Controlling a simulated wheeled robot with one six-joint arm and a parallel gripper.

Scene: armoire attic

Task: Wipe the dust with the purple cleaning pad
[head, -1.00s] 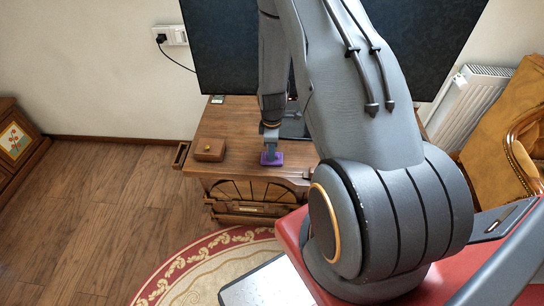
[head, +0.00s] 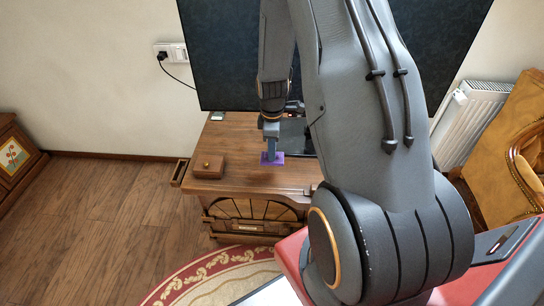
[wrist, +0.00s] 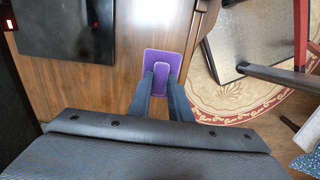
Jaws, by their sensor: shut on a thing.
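The purple cleaning pad (head: 273,158) is at the top of the brown wooden cabinet (head: 245,140), near its front edge. My gripper (head: 271,141) points down and is shut on the pad. In the wrist view my two fingers (wrist: 160,88) hold the pad's raised grip, and the purple pad (wrist: 150,66) lies flat beneath them. I cannot tell whether its underside touches the wood. I can make out no dust on the cabinet top in these views.
A small wooden box (head: 209,166) stands left of the pad. A dark television (head: 225,60) rises at the back, its black base (wrist: 70,30) on the cabinet top. A small drawer (head: 180,172) sticks out at the left. A patterned rug (head: 215,270) lies in front.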

